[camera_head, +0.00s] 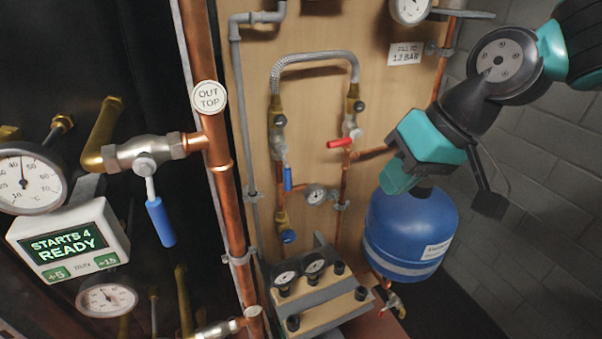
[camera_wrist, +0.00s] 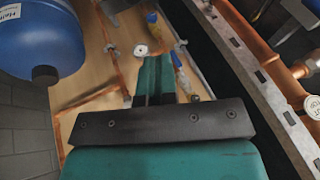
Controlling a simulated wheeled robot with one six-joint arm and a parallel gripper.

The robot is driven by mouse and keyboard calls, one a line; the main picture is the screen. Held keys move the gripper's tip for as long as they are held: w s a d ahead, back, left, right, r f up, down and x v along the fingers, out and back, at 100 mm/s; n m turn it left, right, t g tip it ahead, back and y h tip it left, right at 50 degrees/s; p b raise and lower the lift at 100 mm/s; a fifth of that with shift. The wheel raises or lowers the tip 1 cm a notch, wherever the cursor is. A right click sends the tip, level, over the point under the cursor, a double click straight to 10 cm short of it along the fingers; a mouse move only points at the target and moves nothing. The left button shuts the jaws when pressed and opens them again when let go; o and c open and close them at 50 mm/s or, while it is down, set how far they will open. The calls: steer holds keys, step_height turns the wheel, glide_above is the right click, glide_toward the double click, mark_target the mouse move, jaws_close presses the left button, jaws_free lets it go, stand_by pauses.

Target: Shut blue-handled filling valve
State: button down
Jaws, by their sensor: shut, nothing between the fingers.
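The blue-handled filling valve (camera_head: 287,178) is on the left brass leg under the braided hose on the wooden board. Its blue lever hangs down, roughly in line with the vertical pipe. In the wrist view the blue lever (camera_wrist: 176,59) shows just beyond and right of the fingertips. My gripper (camera_head: 394,187) is right of the valve in the head view, in front of the blue tank, apart from the lever. The wrist view shows its teal fingers (camera_wrist: 155,65) together and empty.
A red lever (camera_head: 340,143) sits on the right leg, between gripper and valve in the head view. A small gauge (camera_head: 316,194) is beside the blue lever. Another blue-handled valve (camera_head: 160,222) is at left. The blue tank (camera_head: 408,232) stands right.

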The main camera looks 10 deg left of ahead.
steer(key=t+y+p, duration=0.1)
steer(key=y, duration=0.1)
glide_toward(286, 169)
step_height(286, 169, down, 2)
steer(key=d, duration=0.3)
steer(key=shift+w+f+m, duration=0.15)
steer(key=shift+w+m, duration=0.25)
steer(key=shift+a, duration=0.1)
steer(key=p+x, duration=0.2)
steer(key=x, duration=0.8)
steer(key=shift+d, duration=0.2)
steer(key=shift+f, duration=0.15)
